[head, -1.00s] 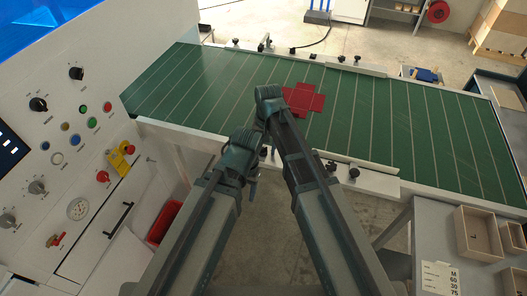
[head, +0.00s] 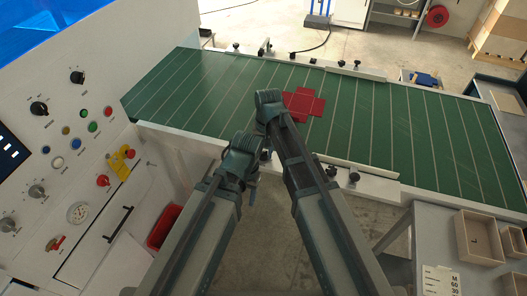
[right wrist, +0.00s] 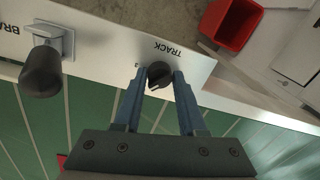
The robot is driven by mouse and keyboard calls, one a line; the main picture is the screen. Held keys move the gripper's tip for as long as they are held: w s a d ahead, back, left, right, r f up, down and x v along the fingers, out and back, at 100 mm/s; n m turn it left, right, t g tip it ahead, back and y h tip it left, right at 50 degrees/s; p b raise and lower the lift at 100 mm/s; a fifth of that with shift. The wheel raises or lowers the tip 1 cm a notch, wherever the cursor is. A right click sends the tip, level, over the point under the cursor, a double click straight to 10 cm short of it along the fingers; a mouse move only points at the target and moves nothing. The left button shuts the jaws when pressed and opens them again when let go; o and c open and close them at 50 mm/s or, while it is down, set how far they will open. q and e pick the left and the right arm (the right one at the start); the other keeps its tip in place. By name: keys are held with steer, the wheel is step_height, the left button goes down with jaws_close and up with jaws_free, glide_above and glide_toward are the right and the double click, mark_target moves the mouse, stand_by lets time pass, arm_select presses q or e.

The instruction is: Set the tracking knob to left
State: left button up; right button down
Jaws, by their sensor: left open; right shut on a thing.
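The tracking knob (right wrist: 159,75) is a round black knob on a pale plate lettered TRACK, upside down in the right wrist view. My right gripper (right wrist: 158,80) has its two blue fingers on either side of the knob and is shut on it. The knob's exact pointer angle is hard to tell. In the head view my arms cover the knob and the right gripper. My left gripper (head: 252,184) is the lower one there, small and partly hidden by its wrist, beside the conveyor's near edge; it is open and holds nothing visible.
A dark-handled lever (right wrist: 42,70) stands beside the knob, by letters BRA. The green conveyor (head: 400,125) carries a red box blank (head: 303,103). A control panel (head: 75,160) is at the left, with a red bin (head: 163,228) below it. Wooden trays (head: 478,238) are at lower right.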

mark_target(266, 151)
steer(key=n, duration=0.4)
steer(key=shift+n, duration=2.1)
steer(key=c, duration=0.5)
jaws_free()
steer(key=shift+w, duration=0.1)
step_height(266, 151, up, 14)
steer(key=p, duration=1.4)
steer(key=shift+w+d, duration=0.2)
steer(key=shift+d, duration=0.15)
